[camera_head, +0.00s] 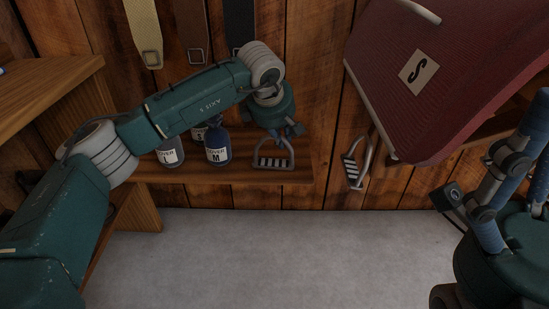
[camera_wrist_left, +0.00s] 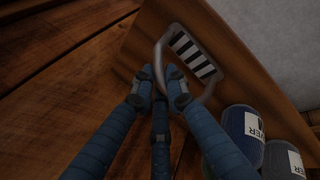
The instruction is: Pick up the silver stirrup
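The silver stirrup (camera_head: 273,163) is upright on the wooden wall shelf, with a striped tread at its bottom. My left gripper (camera_head: 292,131) is at the upper right part of its arch. In the left wrist view the stirrup (camera_wrist_left: 197,55) has one side of its arch between the blue fingertips (camera_wrist_left: 163,86), one finger inside the loop and one outside. The fingers look closed on it, though the contact is small in view. My right gripper (camera_head: 478,165) is at the right edge, its fingers spread and empty.
Straps hang above. The grey floor (camera_head: 290,255) is clear.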

